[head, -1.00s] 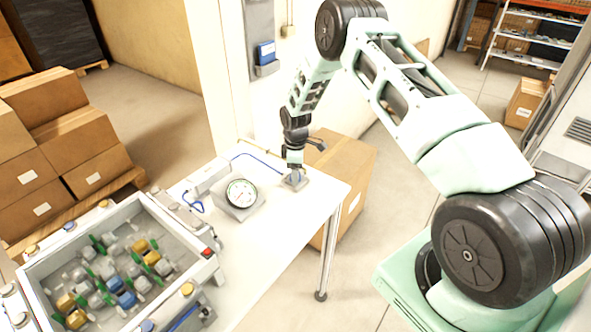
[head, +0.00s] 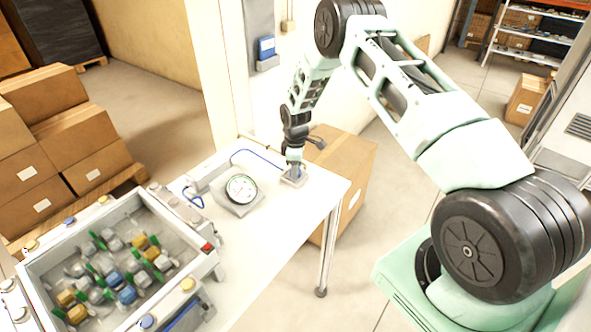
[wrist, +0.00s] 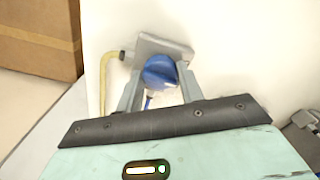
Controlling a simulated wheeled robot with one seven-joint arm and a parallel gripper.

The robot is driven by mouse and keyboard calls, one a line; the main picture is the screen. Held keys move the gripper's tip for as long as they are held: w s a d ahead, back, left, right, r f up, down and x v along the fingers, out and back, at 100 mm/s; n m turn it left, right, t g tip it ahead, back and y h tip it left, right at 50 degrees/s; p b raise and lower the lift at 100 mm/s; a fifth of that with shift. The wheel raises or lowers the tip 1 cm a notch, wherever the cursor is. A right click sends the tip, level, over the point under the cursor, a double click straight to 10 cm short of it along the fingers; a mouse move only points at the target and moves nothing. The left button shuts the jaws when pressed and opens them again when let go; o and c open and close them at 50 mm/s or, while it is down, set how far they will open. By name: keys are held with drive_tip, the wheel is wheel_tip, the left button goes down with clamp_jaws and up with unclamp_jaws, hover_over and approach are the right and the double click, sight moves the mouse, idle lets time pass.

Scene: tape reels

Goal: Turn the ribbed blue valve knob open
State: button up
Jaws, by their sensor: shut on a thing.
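The blue valve knob (wrist: 158,73) sits on a grey square base plate (wrist: 150,45) in the wrist view. My gripper (wrist: 159,82) is shut on the knob, one finger on each side of it. In the head view my gripper (head: 293,170) points down at the far right corner of the table, over the plate (head: 295,179). There the knob is mostly hidden by the fingers. The knob's ribs are too small to make out.
A grey bin (head: 42,262) of small colored parts is at the front left. A cardboard box (head: 350,165) stands behind the table's right end. A yellowish hose (wrist: 104,80) runs beside the valve.

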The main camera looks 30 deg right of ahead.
drive_tip(key=m+b, duration=0.3)
drive_tip(key=shift+f+m+b, duration=0.2)
drive_tip(key=shift+m+b, duration=0.1)
drive_tip(key=m+b, duration=0.3)
drive_tip(key=m, duration=0.1)
drive_tip(key=shift+m, duration=0.3)
drive_tip(key=m+b, duration=0.2)
drive_tip(key=m, duration=0.2)
drive_tip(key=shift+r+m, duration=0.1)
drive_tip(key=shift+m, duration=0.2)
drive_tip(key=shift+r+m+b, duration=0.1)
drive_tip(key=shift+m+b, duration=0.4)
drive_tip(key=shift+m, duration=1.7)
drive_tip(key=o, duration=1)
wheel_tip(320, 180, up, 18)
drive_tip(key=b, duration=0.3)
drive_tip(key=shift+f, duration=0.25)
